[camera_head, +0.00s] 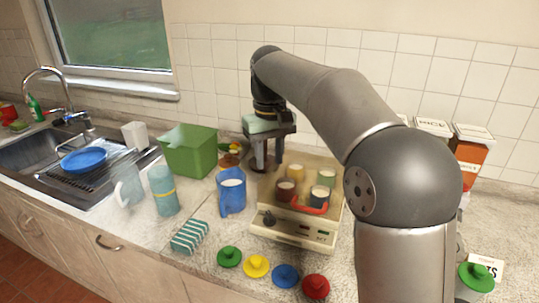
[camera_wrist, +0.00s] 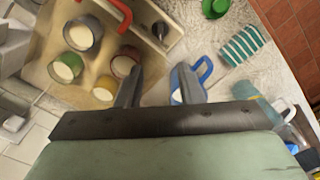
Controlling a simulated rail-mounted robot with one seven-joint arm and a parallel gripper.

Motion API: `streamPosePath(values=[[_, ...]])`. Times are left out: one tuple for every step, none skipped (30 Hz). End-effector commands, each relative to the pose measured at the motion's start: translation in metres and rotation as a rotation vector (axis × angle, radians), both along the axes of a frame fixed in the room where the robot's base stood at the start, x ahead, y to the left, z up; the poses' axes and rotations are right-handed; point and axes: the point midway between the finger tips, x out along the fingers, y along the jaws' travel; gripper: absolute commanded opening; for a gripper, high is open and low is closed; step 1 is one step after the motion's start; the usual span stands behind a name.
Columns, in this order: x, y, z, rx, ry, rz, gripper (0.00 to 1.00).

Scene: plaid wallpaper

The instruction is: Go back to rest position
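My gripper (camera_head: 268,164) hangs pointing down at the back left of a cream scale-like appliance (camera_head: 292,238). In the wrist view its two fingers (camera_wrist: 161,76) stand apart with nothing between them, so it is open and empty. Several small cups with pale contents stand on the appliance, among them a dark red cup (camera_head: 285,190) and a green cup (camera_head: 325,178). A red handle (camera_head: 309,208) lies across its front. A blue jug (camera_head: 231,192) with pale contents stands left of the appliance, and it also shows near the right finger in the wrist view (camera_wrist: 203,72).
A green bin (camera_head: 189,150), a teal flask (camera_head: 163,190) and a striped cloth (camera_head: 189,236) are on the left. Coloured lids, including a yellow lid (camera_head: 256,266), lie along the front. Canisters (camera_head: 470,148) stand back right. A sink (camera_head: 35,150) is far left.

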Motion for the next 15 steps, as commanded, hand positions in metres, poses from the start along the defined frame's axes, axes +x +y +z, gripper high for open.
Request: streamPosePath(values=[[0.000, 0.000, 0.000, 0.000, 0.000, 0.000, 0.34], [0.000, 0.000, 0.000, 0.000, 0.000, 0.000, 0.34], [0.000, 0.000, 0.000, 0.000, 0.000, 0.000, 0.34], [0.000, 0.000, -0.001, 0.000, 0.000, -0.001, 0.34], [-0.002, -0.001, -0.001, -0.001, 0.000, -0.002, 0.34], [-0.005, -0.004, -0.002, -0.003, 0.000, -0.007, 0.34], [-0.009, -0.006, -0.003, -0.005, -0.001, -0.013, 0.34], [-0.014, -0.010, -0.005, -0.008, -0.002, -0.020, 0.34], [-0.023, -0.017, -0.008, -0.011, -0.004, -0.034, 0.34], [-0.031, -0.023, -0.012, -0.014, -0.005, -0.048, 0.34], [-0.041, -0.030, -0.017, -0.017, -0.008, -0.062, 0.34], [-0.057, -0.041, -0.024, -0.020, -0.011, -0.085, 0.34], [-0.070, -0.050, -0.030, -0.022, -0.014, -0.105, 0.34], [-0.083, -0.058, -0.038, -0.023, -0.016, -0.126, 0.34], [-0.103, -0.070, -0.048, -0.025, -0.019, -0.154, 0.34]])
